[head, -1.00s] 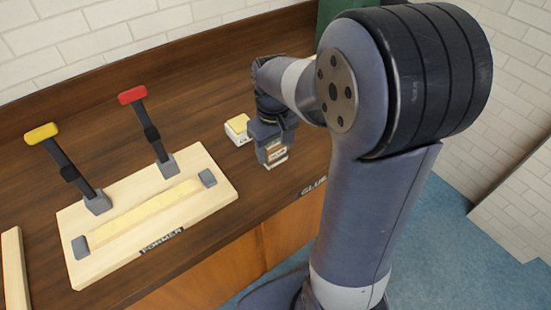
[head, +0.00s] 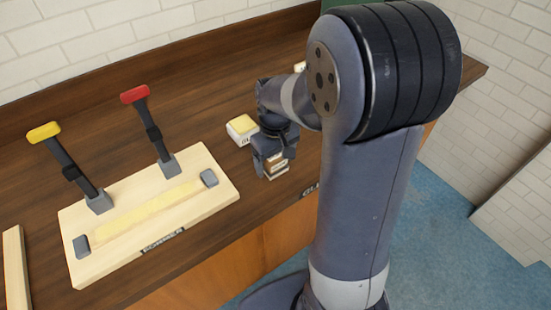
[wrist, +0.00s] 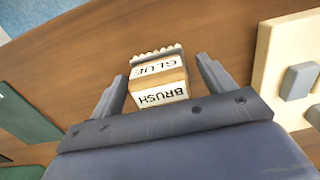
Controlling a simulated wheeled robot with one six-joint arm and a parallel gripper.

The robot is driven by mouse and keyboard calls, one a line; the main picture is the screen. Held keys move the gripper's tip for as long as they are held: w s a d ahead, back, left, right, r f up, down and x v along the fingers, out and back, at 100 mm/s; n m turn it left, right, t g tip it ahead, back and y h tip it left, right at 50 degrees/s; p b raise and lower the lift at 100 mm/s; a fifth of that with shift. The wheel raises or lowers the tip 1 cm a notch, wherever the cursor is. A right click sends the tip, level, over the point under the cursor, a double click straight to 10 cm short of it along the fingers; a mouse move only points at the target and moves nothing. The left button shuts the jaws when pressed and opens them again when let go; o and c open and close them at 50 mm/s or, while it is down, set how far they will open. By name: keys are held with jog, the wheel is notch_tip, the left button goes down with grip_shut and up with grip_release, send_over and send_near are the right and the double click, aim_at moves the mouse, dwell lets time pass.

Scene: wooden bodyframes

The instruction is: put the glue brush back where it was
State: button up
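The glue brush (head: 277,167) is a small block with white and tan bands, standing on the wooden bench near its front edge. In the wrist view the brush (wrist: 158,78) shows the words GLUE and BRUSH and a scalloped pale end. My gripper (head: 273,160) is low over the bench around the brush. In the wrist view the gripper (wrist: 161,68) is open, one finger on each side of the brush, with a visible gap on both sides. A GLUE label (head: 310,190) on the bench's front edge is partly hidden by my arm.
A yellow-topped white block (head: 242,129) stands just behind my gripper. The wooden former board (head: 220,190), with a red-handled clamp (head: 135,94) and a yellow-handled clamp (head: 43,132), lies to the left. A pale wooden strip (head: 15,268) is at far left.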

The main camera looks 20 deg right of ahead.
jog(key=shift+r, duration=0.1)
notch_tip(320, 180, up, 12)
jog(key=shift+p, duration=0.3)
dwell(0.3)
jog(key=shift+c, duration=0.4)
